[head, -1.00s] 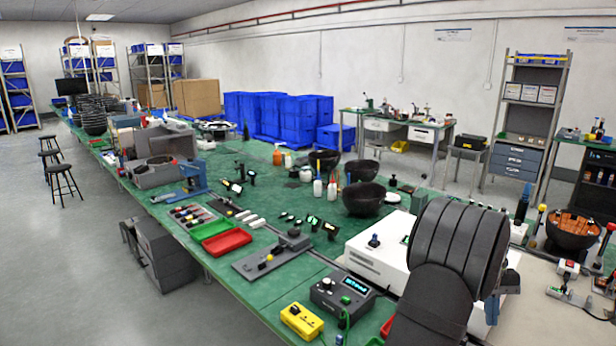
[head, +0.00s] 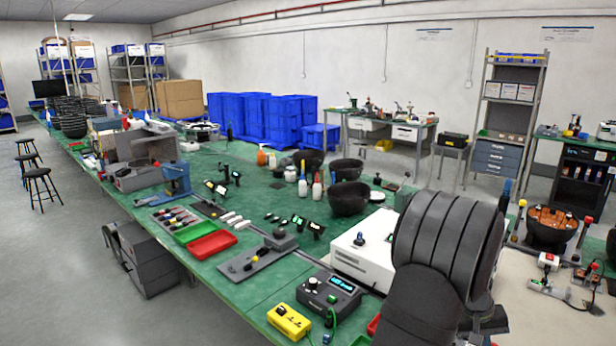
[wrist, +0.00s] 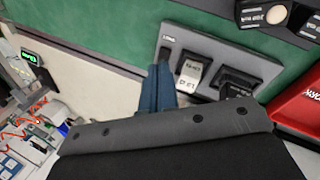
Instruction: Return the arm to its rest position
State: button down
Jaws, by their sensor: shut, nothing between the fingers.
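My gripper (wrist: 160,80) shows in the wrist view as blue fingers pressed together, with nothing held between them. It is over the edge of a green bench top (wrist: 110,25), beside a grey plate (wrist: 240,62) with dark fittings. A small labelled module (wrist: 193,72) sits on that plate, just right of the fingers. I cannot tell how high the fingers are above the plate. In the head view my dark ribbed arm fills the lower right, and my gripper cannot be made out there.
In the head view, a white box (head: 365,245), a black control box (head: 328,295) and a yellow box (head: 289,320) stand near my arm. Dark bowls (head: 348,200) stand further back.

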jog(key=shift+s+a+f+t+h, duration=0.35)
jog(key=shift+s+a+t+h, duration=0.05)
jog(key=shift+a+t, duration=0.1)
jog(key=shift+s+a+f+t+h, duration=0.2)
jog(key=shift+a+t, duration=0.1)
jog(key=shift+a, duration=0.1)
jog(key=shift+s+a+f+t+h, duration=0.1)
jog(key=shift+a+t+h, duration=0.1)
jog(key=shift+a+t, duration=0.15)
jog(key=a, duration=0.3)
jog(key=shift+w+a, duration=0.1)
jog(key=shift+a, duration=0.15)
jog(key=v, duration=0.8)
jog(key=shift+a+r, duration=0.2)
jog(key=shift+r, duration=0.05)
